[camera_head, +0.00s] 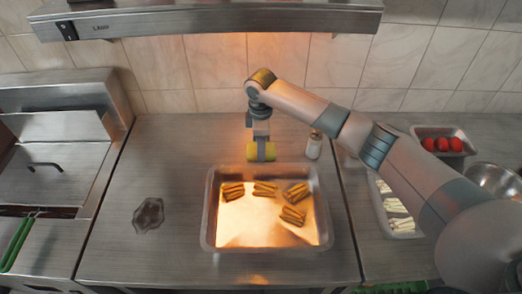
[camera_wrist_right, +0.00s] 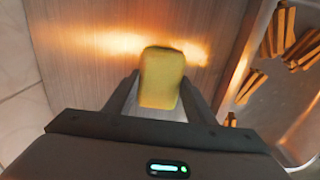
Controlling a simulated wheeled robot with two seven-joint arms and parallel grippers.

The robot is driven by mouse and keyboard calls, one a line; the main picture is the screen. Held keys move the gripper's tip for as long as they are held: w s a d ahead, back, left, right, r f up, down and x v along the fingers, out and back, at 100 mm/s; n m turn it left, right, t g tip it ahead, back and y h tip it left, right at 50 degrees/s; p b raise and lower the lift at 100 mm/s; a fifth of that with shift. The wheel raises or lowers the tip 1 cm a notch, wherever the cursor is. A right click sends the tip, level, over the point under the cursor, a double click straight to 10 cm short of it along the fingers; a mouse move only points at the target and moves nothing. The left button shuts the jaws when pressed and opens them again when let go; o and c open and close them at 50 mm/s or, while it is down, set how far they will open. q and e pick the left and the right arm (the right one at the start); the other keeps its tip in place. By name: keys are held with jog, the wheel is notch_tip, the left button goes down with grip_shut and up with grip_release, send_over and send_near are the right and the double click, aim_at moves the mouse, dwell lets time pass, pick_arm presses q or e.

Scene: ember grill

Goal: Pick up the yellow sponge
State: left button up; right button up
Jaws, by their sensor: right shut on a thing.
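The yellow sponge (camera_head: 254,152) is between the fingers of my right gripper (camera_head: 262,150), behind the tray's back rim in the head view. In the right wrist view the sponge (camera_wrist_right: 161,78) sits between the two dark fingers of the gripper (camera_wrist_right: 158,92), which is shut on it. Whether the sponge touches the counter is hard to tell. My left gripper is not in view.
A metal tray (camera_head: 212,205) with several bundles of brown sticks stands just in front of the sponge. A white-bodied shaker (camera_head: 313,146) is right of it. A bin of red items (camera_head: 440,153) is far right.

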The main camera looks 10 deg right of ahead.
jog(key=shift+r, duration=0.15)
notch_tip(320, 180, up, 9)
jog(key=b, duration=0.3)
jog(key=shift+r, duration=0.4)
jog(key=shift+o, duration=0.4)
jog(key=shift+a, duration=0.1)
